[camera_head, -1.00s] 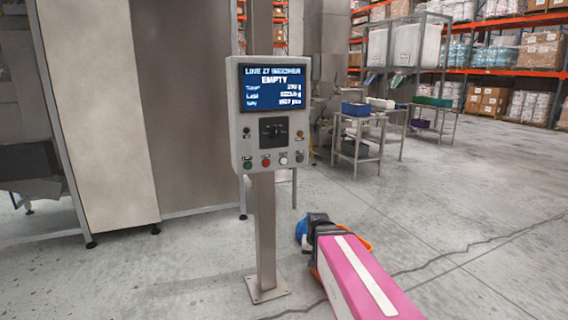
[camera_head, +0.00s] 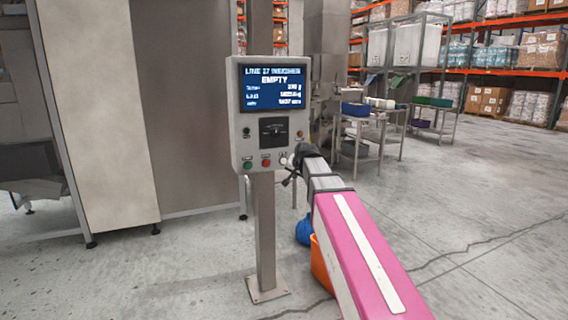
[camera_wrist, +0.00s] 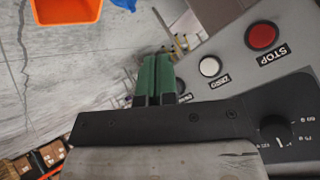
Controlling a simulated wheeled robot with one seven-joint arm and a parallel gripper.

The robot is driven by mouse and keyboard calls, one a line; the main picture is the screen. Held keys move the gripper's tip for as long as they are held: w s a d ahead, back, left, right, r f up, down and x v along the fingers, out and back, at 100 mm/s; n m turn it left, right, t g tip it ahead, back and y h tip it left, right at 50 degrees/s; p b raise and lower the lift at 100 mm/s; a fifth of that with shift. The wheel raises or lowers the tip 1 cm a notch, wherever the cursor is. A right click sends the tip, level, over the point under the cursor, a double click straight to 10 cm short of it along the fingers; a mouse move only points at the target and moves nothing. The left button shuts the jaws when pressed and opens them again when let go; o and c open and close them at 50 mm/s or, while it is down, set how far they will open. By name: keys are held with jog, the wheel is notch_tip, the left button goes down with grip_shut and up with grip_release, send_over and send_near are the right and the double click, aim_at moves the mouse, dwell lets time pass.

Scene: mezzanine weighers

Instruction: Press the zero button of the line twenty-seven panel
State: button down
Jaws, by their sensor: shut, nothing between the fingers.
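The line 27 panel (camera_head: 240,128) is a grey box on a post, its screen (camera_head: 270,87) reading "LINE 27 WEIGHER" and "EMPTY". In the wrist view the white button (camera_wrist: 209,66) has a label reading "ZERO" and sits between the red STOP button (camera_wrist: 262,36) and a dark button (camera_wrist: 181,86). The white button also shows in the head view (camera_head: 283,159). My gripper (camera_head: 288,177) is at the panel's lower right corner. Its green fingers (camera_wrist: 157,62) are together and empty, left of the dark button and apart from the white one.
A black dial (camera_head: 273,130) sits above the button row, with a green button (camera_head: 247,165) at its left end. An orange bin (camera_head: 320,262) and a blue object (camera_head: 304,230) are on the floor behind my arm. Steel tables (camera_head: 372,128) stand further back.

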aim_at(284, 161)
jog(key=shift+w+a+r, duration=0.1)
jog(key=shift+w+r, duration=0.1)
jog(key=shift+r, duration=0.4)
jog(key=shift+w, duration=0.1)
jog(key=w+a, duration=0.2)
jog(key=w, duration=0.6)
jog(key=shift+a, duration=0.35)
jog(key=shift+w, duration=0.2)
dwell(1.5)
jog(key=shift+w+a, duration=0.1)
jog(key=shift+w, duration=0.2)
jog(key=shift+w+a, duration=0.15)
jog(key=shift+w, duration=0.25)
dwell(0.8)
jog(key=shift+s, duration=0.1)
jog(key=shift+s+d, duration=0.25)
jog(key=shift+s, duration=0.45)
